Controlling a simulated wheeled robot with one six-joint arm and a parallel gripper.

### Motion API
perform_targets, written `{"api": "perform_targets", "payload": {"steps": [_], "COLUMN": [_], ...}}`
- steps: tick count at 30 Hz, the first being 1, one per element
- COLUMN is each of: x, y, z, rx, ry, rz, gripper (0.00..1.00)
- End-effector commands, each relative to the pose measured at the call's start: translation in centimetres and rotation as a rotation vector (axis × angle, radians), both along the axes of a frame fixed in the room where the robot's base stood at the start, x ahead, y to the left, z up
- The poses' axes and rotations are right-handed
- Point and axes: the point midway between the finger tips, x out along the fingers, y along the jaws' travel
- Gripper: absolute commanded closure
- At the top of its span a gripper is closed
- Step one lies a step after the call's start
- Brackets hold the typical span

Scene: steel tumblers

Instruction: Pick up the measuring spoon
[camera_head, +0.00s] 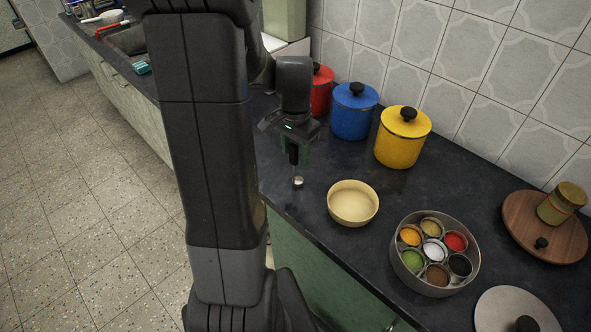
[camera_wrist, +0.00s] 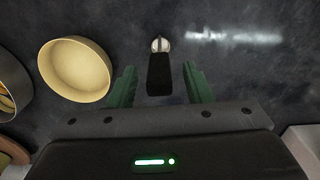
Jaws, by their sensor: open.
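The measuring spoon shows in the wrist view with a small shiny steel bowl (camera_wrist: 160,45) and a thick black handle (camera_wrist: 160,75). In the head view its bowl (camera_head: 298,182) is by the counter's front edge, left of the cream bowl. My gripper (camera_wrist: 160,83) is open, with one green finger on each side of the handle and a gap on both sides. In the head view my gripper (camera_head: 294,152) points down over the spoon. The handle's upper end is hidden by the gripper, and I cannot tell whether the spoon rests fully on the counter.
A cream bowl (camera_head: 353,203) stands close to the right. Red (camera_head: 321,90), blue (camera_head: 354,112) and yellow (camera_head: 402,138) canisters line the wall. A round spice tin (camera_head: 467,282) and a wooden board (camera_head: 520,226) are farther right on the dark counter (camera_head: 330,255).

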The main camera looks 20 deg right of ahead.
Motion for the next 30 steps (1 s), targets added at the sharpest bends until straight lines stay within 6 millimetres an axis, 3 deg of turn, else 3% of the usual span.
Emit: {"api": "perform_targets", "payload": {"steps": [3,9,10,20,30], "x": [0.0,0.0,0.0,0.1,0.1], "y": [0.0,0.0,0.0,0.0,-0.1], "z": [0.0,0.0,0.1,0.7,7.1], "rx": [0.0,0.0,-0.001,-0.002,-0.003], "ry": [0.0,0.0,0.0,-0.003,-0.006], "rz": [0.0,0.0,0.0,0.0,0.0], "gripper": [0.58,0.98,1.0,1.0,1.0]}}
